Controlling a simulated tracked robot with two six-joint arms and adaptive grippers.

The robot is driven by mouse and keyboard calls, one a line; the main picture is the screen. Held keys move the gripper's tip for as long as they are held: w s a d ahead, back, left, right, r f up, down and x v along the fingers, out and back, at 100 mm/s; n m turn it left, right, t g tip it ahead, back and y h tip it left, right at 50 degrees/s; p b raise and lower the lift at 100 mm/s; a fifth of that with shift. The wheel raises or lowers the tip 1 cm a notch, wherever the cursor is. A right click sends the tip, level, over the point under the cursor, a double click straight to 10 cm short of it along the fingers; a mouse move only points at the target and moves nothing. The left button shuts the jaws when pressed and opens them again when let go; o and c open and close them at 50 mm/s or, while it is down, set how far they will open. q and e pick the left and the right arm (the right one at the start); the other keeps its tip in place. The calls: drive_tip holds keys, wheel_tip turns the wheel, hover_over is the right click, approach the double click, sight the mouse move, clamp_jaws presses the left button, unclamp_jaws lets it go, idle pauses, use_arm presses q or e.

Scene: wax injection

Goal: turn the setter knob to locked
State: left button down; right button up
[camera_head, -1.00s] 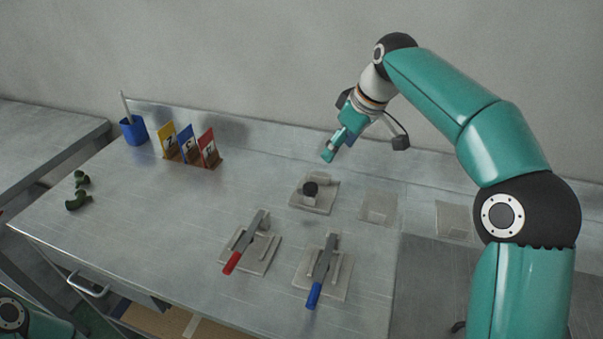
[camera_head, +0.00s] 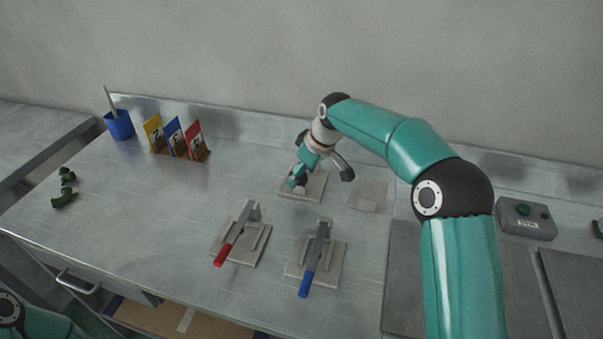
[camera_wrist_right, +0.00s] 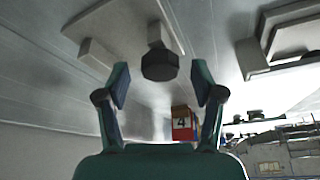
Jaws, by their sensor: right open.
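The setter knob is a dark, faceted knob (camera_wrist_right: 159,66) on a short pale post, seen in the right wrist view. Its pale base plate (camera_head: 317,190) lies on the bench in the head view, where my right gripper mostly hides the knob. My right gripper (camera_head: 296,182) is just above this plate. In the right wrist view my right gripper (camera_wrist_right: 160,85) is open, its two fingers apart with the knob beyond and between their tips. I see no finger touching the knob. My left gripper is out of view.
Two clamps, one with a red handle (camera_head: 225,252) and one with a blue handle (camera_head: 306,283), lie nearer the front. A flat plate (camera_head: 369,196) is to the right. Numbered cards (camera_head: 174,137) and a blue cup (camera_head: 119,125) stand back left. A grey button box (camera_head: 525,219) is far right.

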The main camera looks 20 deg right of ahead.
drive_tip(key=shift+w+f, duration=0.1)
drive_tip(key=shift+f, duration=0.15)
drive_tip(key=c, duration=1.1)
